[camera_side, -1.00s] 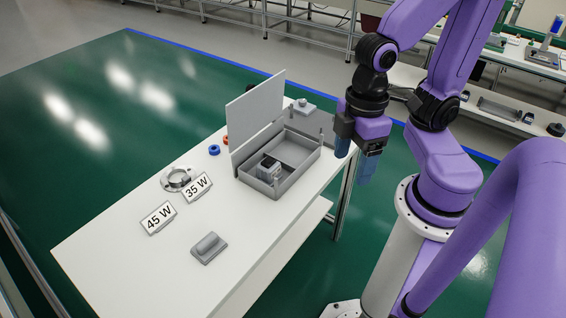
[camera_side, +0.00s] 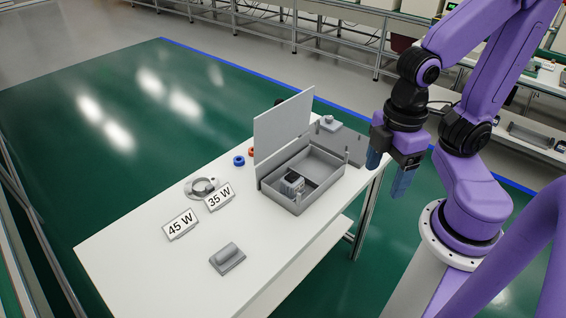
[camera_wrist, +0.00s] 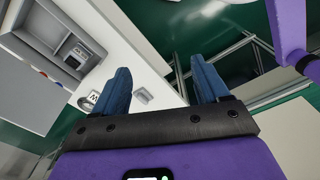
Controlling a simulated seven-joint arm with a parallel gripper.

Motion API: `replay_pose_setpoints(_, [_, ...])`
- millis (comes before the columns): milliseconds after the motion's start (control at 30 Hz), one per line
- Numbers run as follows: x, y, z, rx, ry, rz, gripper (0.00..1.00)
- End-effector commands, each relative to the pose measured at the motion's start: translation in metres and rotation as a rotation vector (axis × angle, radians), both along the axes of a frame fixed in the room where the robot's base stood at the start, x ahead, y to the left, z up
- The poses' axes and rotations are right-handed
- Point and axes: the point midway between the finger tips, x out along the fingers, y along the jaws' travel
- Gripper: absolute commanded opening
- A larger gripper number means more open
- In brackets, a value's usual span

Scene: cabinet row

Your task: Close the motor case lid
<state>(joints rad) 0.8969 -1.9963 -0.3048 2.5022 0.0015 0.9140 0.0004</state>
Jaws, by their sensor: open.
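The grey motor case (camera_side: 322,170) stands on the white table with its lid (camera_side: 284,128) upright along the far left side, open. The case also shows at the upper left of the wrist view (camera_wrist: 92,38), with the lid (camera_wrist: 30,88) beside it. A small grey motor block (camera_side: 292,183) sits inside the case at its near left end; the rest of the inside looks empty. My gripper (camera_side: 390,172) is to the right of the case, past the table's edge, pointing down. Its two blue fingers (camera_wrist: 162,90) are apart with nothing between them.
Two label plates, "45 W" (camera_side: 180,225) and "35 W" (camera_side: 220,196), lie left of the case near a round metal part (camera_side: 203,187). A grey block (camera_side: 227,258) lies at the front. Blue (camera_side: 239,161) and orange rings lie behind. The table's left part (camera_side: 125,243) is clear.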

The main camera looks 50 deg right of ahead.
Motion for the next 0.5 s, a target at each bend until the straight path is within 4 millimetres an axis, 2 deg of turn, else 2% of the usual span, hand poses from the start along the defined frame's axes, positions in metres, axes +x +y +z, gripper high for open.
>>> replay_pose_setpoints(167, [0.009, 0.005, 0.004, -0.001, 0.0, -0.026, 0.6])
replay_pose_setpoints(267, [0.03, 0.016, 0.014, -0.002, 0.001, -0.082, 0.6])
replay_pose_setpoints(367, [0.063, 0.029, 0.029, -0.003, 0.002, -0.167, 0.6])
replay_pose_setpoints(500, [0.116, 0.039, 0.049, -0.007, 0.005, -0.297, 0.6])
